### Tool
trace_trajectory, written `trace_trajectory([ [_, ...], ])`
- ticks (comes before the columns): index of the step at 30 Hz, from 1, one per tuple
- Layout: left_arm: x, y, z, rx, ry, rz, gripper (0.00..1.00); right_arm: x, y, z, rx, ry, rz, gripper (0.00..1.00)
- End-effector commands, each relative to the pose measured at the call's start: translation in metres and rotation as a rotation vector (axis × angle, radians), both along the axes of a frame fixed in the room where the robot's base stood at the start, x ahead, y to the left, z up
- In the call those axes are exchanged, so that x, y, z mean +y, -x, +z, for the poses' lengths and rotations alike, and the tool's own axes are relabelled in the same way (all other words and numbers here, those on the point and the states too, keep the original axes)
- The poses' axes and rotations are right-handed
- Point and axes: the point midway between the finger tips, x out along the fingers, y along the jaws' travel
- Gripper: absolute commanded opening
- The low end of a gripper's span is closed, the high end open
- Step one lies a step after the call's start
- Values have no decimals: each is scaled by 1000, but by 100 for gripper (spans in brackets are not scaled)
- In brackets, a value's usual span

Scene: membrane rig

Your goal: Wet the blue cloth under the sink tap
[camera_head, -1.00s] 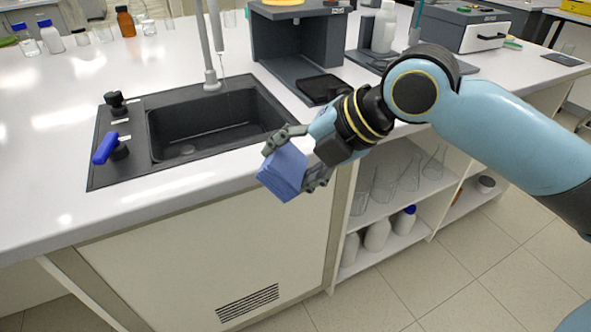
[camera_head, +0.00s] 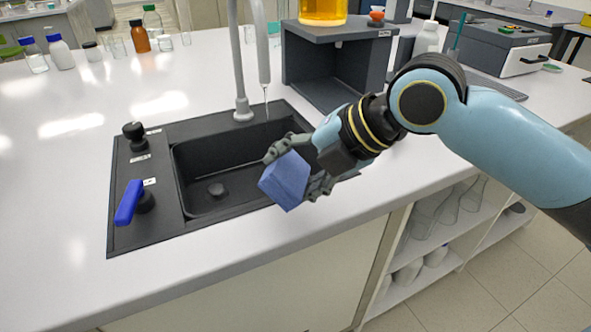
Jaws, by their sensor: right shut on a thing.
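The blue cloth (camera_head: 284,181) is a folded, block-like piece held between the fingers of my right gripper (camera_head: 296,168). The gripper is shut on it, in front of the right part of the black sink basin (camera_head: 190,172) in the picture. The grey tap (camera_head: 240,75) rises behind the basin. Its nozzle (camera_head: 265,90) points down behind and above the cloth, with a thin clear streak below it. A blue lever (camera_head: 129,203) and a black knob (camera_head: 134,131) sit on the panel left of the basin. My left gripper is out of view.
A dark stand (camera_head: 335,62) with a yellow liquid vessel (camera_head: 322,10) stands behind the sink to the right. Several bottles, including a brown one (camera_head: 139,38), line the back left. The white worktop (camera_head: 60,150) left of the sink is clear. Shelves with glassware are below right.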

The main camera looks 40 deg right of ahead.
Motion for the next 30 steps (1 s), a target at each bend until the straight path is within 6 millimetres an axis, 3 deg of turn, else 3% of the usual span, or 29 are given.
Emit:
trace_trajectory([
  [30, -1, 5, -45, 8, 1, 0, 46, -30, -97, -22, -2, -1, -1, 6],
])
